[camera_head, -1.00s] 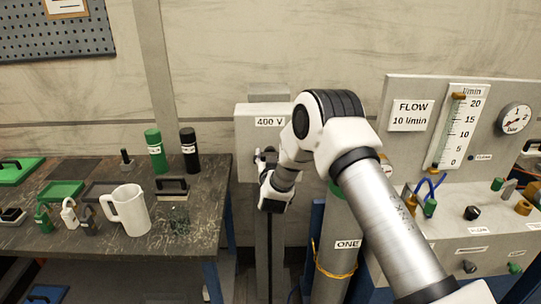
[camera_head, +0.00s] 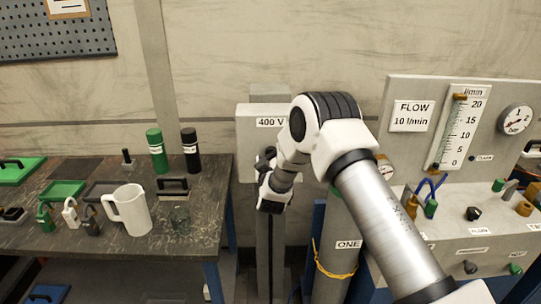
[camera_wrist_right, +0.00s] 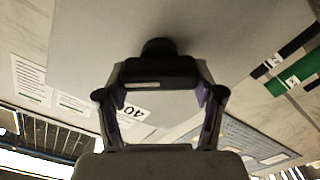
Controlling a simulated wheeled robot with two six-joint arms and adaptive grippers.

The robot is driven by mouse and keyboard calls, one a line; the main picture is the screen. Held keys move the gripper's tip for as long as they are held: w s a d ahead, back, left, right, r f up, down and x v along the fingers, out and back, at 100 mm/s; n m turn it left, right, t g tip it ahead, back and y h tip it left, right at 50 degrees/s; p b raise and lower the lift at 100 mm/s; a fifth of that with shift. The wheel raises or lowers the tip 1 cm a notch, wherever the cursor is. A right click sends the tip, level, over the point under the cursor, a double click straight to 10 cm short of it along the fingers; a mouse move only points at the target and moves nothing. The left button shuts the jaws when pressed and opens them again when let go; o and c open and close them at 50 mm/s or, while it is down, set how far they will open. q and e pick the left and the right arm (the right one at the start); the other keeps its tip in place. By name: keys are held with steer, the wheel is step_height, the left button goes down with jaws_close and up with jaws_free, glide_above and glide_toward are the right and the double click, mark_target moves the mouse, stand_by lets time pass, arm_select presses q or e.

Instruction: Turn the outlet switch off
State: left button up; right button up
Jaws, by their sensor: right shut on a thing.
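The outlet is a grey box marked "400 V" (camera_head: 250,122) on a post against the wall, left of my right arm. My right gripper (camera_head: 266,160) is at the front of this box, and my arm hides part of the box. In the right wrist view, my right gripper (camera_wrist_right: 160,84) has its fingers shut on the black switch handle (camera_wrist_right: 158,47), which sticks out from the grey box face. My left gripper is not in view.
A dark table (camera_head: 205,215) at left holds a white jug (camera_head: 132,212), green and black cylinders, padlocks and trays. A cylinder marked "ONE" (camera_head: 335,255) stands below my right arm. A flow panel (camera_head: 455,90) with a gauge and knobs fills the right.

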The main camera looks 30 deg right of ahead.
steer(key=n+p, duration=0.1)
steer(key=n, duration=0.4)
steer(key=shift+w+a+f+n, duration=0.1)
steer(key=shift+n, duration=0.2)
steer(key=n, duration=0.3)
steer(key=n+p, duration=0.1)
steer(key=n, duration=0.1)
steer(key=shift+f, duration=0.3)
steer(key=o, duration=1.1)
steer(key=shift+o, duration=0.2)
steer(key=shift+a, duration=0.1)
steer(key=v, duration=1.2)
